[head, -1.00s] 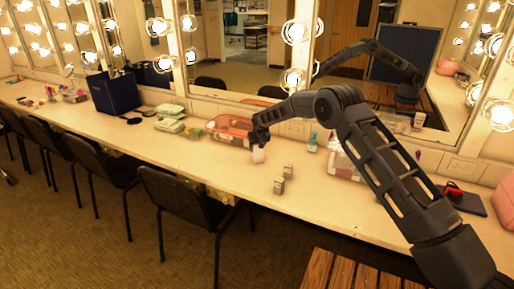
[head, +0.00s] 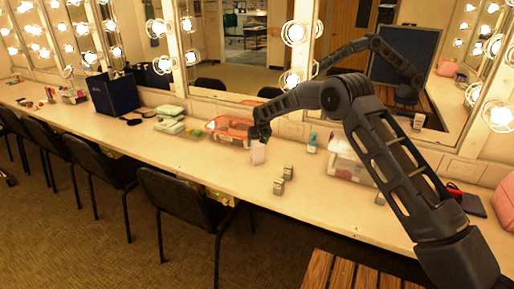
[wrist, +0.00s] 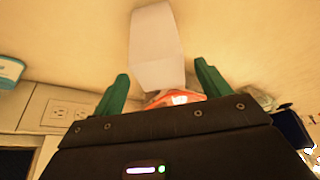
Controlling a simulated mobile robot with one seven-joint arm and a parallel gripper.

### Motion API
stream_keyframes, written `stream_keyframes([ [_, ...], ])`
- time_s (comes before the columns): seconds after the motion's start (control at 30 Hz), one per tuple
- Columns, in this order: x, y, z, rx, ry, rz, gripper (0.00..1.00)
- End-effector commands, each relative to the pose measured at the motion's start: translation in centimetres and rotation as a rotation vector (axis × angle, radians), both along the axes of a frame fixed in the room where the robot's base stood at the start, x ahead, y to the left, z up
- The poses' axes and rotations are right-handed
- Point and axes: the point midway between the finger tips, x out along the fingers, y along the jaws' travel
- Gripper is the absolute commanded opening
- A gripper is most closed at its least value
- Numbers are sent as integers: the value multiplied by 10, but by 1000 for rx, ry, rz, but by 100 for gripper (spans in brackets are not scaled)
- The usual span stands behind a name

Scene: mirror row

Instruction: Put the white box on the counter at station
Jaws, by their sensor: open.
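The white box (head: 258,154) stands upright on the counter (head: 225,167), in front of the orange-red bin. My gripper (head: 261,135) is just above it in the head view. In the wrist view, the white box (wrist: 156,45) lies between and beyond the two green fingertips of my gripper (wrist: 160,80). The fingers are spread, with a gap on each side of the box, so the gripper is open and holds nothing.
The orange-red bin (head: 229,130) is close behind the box. Two small grey items (head: 283,180), a teal bottle (head: 312,143) and a clear container (head: 348,163) stand to the right. Green packs (head: 170,120) lie left. Chairs (head: 185,200) line the front; mirrors stand behind.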

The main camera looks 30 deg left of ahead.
Motion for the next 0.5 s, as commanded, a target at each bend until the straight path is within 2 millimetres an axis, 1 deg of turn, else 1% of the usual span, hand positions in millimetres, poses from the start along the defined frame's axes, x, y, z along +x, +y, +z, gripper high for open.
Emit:
stream_keyframes([
  [0.03,-3,-3,9,0,0,0,76],
  [0.1,-6,-6,22,1,-1,0,76],
  [0.2,-11,-11,37,0,0,0,76],
  [0.33,-16,-15,53,0,0,0,76],
  [0.5,-19,-19,64,-1,1,0,76],
])
